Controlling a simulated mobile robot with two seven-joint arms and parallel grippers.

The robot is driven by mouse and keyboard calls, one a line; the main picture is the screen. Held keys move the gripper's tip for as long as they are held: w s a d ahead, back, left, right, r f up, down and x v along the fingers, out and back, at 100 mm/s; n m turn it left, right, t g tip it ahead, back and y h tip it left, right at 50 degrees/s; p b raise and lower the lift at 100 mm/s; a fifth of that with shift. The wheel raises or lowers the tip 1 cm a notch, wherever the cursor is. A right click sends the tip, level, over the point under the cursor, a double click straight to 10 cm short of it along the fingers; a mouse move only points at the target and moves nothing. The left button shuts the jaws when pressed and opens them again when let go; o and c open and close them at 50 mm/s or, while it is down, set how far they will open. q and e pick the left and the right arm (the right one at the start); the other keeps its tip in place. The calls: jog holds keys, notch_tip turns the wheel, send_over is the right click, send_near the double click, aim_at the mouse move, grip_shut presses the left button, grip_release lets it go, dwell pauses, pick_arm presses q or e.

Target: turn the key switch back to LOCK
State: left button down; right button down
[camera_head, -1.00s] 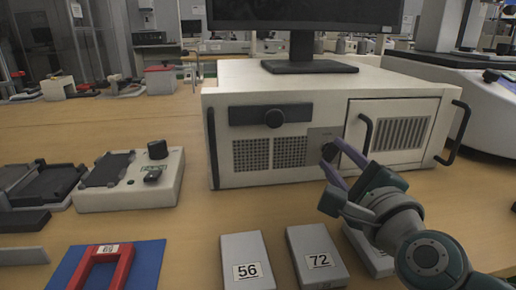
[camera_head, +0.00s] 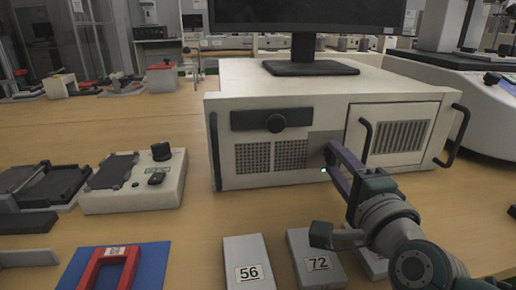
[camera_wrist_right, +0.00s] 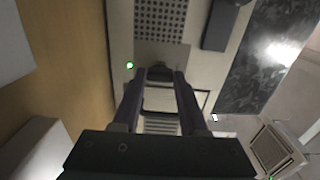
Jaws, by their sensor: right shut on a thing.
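The key switch (camera_head: 327,153) is a small dark knob on a grey plate on the front of the white cabinet (camera_head: 225,100). My right gripper (camera_head: 333,149) reaches it from the lower right, with its purple fingers at the knob. In the right wrist view the dark knob (camera_wrist_right: 160,71) sits between the two fingertips, and the gripper is shut on it. The fingers partly hide the switch, and I cannot read its position marks. A small green light (camera_head: 323,170) glows just below the switch. My left gripper is not in view.
A monitor (camera_head: 310,20) stands on the cabinet. A black door handle (camera_head: 365,142) juts out right of the switch. Grey blocks marked 56 (camera_head: 246,252) and 72 (camera_head: 303,245) lie in front. A control box (camera_head: 120,200) and blue mat (camera_head: 150,265) are at left.

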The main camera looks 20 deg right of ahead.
jog(key=shift+c, duration=2.2)
grip_release()
jog(key=p+v, duration=0.1)
jog(key=v, duration=0.9)
jog(key=shift+p, duration=0.35)
jog(key=shift+d, duration=0.1)
